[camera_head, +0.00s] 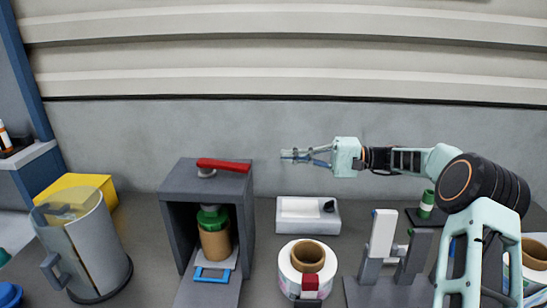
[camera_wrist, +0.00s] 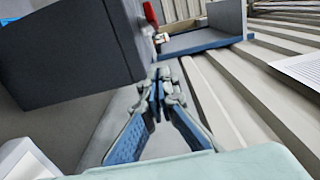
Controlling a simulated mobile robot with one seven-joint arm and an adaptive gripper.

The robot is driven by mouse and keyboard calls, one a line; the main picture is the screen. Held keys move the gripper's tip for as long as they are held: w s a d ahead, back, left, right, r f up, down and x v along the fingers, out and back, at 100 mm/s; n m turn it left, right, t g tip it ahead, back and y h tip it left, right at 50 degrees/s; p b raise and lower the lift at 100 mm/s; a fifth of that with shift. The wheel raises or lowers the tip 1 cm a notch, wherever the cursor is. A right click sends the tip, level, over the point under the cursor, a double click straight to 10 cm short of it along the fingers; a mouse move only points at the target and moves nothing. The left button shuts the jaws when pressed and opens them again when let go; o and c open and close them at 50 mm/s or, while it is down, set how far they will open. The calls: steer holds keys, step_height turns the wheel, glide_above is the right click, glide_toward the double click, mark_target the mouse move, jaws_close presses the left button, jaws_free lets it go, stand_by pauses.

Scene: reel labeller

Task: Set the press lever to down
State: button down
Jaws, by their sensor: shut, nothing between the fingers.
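The press is a dark grey open-fronted housing (camera_head: 174,175) at centre left in the head view. Its red lever (camera_head: 225,165) lies roughly level across the top, on a light round pivot. Inside stands a brown cylinder (camera_head: 215,243) under a green press head (camera_head: 212,217). My gripper (camera_head: 285,156) is shut and empty, to the right of the lever and apart from it, pointing left. In the wrist view the housing (camera_wrist: 60,55) fills the upper left, and the red lever (camera_wrist: 151,14) shows partly beyond its edge, ahead of my closed fingertips (camera_wrist: 158,80).
A white box (camera_head: 308,226) and a white label reel (camera_head: 290,272) stand right of the press. A grey jug (camera_head: 95,250) and a yellow box (camera_head: 75,182) stand left. A grey-white stand (camera_head: 382,235) is below my arm. The wall is close behind.

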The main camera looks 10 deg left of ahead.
mark_target(223, 165)
steer(key=s+a+p, duration=0.3)
steer(key=s+a, duration=0.1)
steer(key=a, duration=0.6)
steer(key=shift+s+a, duration=0.15)
steer(key=shift+s, duration=0.2)
